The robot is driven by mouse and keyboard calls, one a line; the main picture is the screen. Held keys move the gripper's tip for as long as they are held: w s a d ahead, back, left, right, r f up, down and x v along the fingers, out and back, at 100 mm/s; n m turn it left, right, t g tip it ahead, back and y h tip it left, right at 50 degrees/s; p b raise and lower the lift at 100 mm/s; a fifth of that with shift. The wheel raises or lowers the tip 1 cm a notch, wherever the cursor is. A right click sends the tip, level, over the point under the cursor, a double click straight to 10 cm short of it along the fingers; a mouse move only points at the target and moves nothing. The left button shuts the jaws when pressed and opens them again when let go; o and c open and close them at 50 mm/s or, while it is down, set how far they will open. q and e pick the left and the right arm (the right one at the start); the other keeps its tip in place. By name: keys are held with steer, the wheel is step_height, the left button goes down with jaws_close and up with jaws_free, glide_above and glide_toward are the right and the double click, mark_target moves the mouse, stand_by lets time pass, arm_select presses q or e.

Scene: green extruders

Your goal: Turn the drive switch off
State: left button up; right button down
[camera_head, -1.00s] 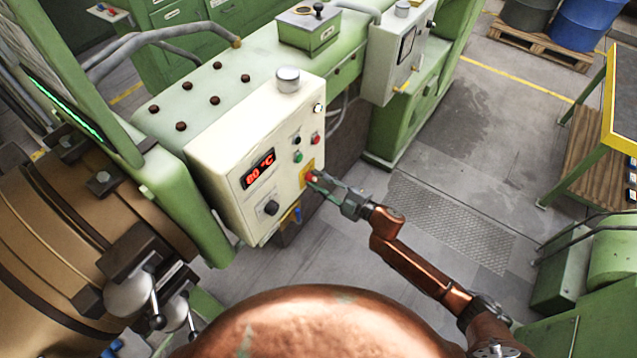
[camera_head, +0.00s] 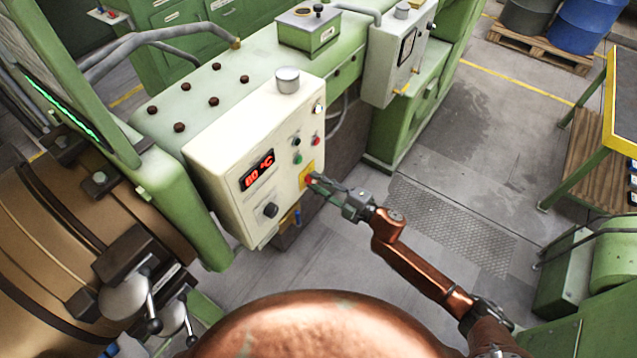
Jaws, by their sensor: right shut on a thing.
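A cream control box (camera_head: 222,148) on the green machine has a red display reading 80 °C, a black knob (camera_head: 271,210), and small black, green and red buttons. On its lower right is a yellow plate (camera_head: 305,170) with a red switch (camera_head: 310,180). My right gripper (camera_head: 318,181) reaches in from the right, its fingertips at the red switch and shut on it. The fingers partly cover the switch, so its exact position is hard to read. My left gripper is not in view.
A second grey box (camera_head: 383,65) stands farther back on the green machine. A yellow-edged table (camera_head: 625,110) and a pallet (camera_head: 540,50) with drums are at the right. The floor between is open. Brown cylindrical machinery (camera_head: 60,250) fills the left.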

steer(key=c, duration=1.7)
jaws_free()
steer(key=shift+a, duration=0.1)
steer(key=shift+o, duration=0.4)
steer(key=shift+s+d, duration=0.1)
steer(key=shift+d, duration=0.1)
steer(key=v, duration=1.1)
steer(key=shift+s+d, duration=0.2)
steer(key=shift+d, duration=0.1)
